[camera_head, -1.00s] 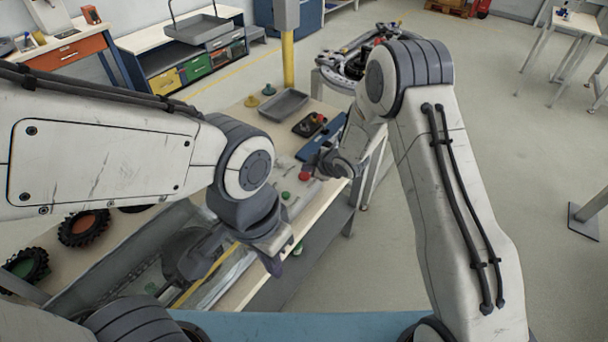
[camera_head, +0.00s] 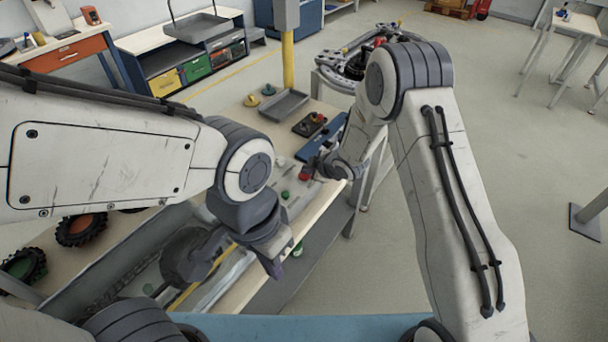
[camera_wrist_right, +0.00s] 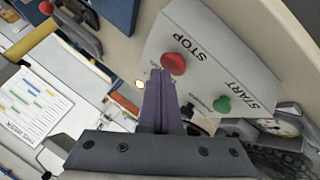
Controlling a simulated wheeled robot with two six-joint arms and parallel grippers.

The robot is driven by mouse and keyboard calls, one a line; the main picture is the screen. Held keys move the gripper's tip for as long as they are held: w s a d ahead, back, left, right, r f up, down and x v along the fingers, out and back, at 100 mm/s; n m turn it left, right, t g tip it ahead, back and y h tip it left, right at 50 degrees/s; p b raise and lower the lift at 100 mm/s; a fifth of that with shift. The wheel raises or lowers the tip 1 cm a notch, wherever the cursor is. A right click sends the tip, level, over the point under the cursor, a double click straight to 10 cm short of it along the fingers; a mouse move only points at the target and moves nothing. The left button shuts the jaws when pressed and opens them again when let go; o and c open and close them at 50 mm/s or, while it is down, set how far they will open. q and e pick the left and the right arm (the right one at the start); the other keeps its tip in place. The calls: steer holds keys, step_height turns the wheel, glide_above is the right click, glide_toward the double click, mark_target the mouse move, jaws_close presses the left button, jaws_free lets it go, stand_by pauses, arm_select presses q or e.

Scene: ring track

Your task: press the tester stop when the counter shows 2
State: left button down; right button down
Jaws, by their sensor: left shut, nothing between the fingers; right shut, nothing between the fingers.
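The tester box is a pale grey box (camera_wrist_right: 225,60) with a red STOP button (camera_wrist_right: 173,63) and a green START button (camera_wrist_right: 222,104). The red button (camera_head: 304,174) and green button (camera_head: 285,195) also show in the head view. My right gripper (camera_wrist_right: 160,75) is shut and empty, its tips right beside the STOP button in the wrist view; I cannot tell whether they touch it. In the head view the right gripper (camera_head: 312,168) is over the tester end of the bench. My left gripper (camera_head: 277,266) is shut and empty above the bench's front edge. No counter reading is legible.
A blue bar (camera_head: 322,137), a grey tray (camera_head: 284,105) and a dark tray with a red part (camera_head: 310,124) lie on the bench. Wheels with an orange hub (camera_head: 80,229) and a green hub (camera_head: 22,266) are at left. A printed sheet (camera_wrist_right: 32,103) lies left of the tester.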

mark_target(307, 177)
steer(key=shift+f+b, duration=0.4)
steer(key=shift+f, duration=0.05)
stand_by(0.3)
steer(key=shift+r, duration=0.1)
steer(key=shift+r+p, duration=0.7)
steer(key=shift+r, duration=0.2)
step_height(307, 177, up, 5)
steer(key=p, duration=0.4)
stand_by(0.5)
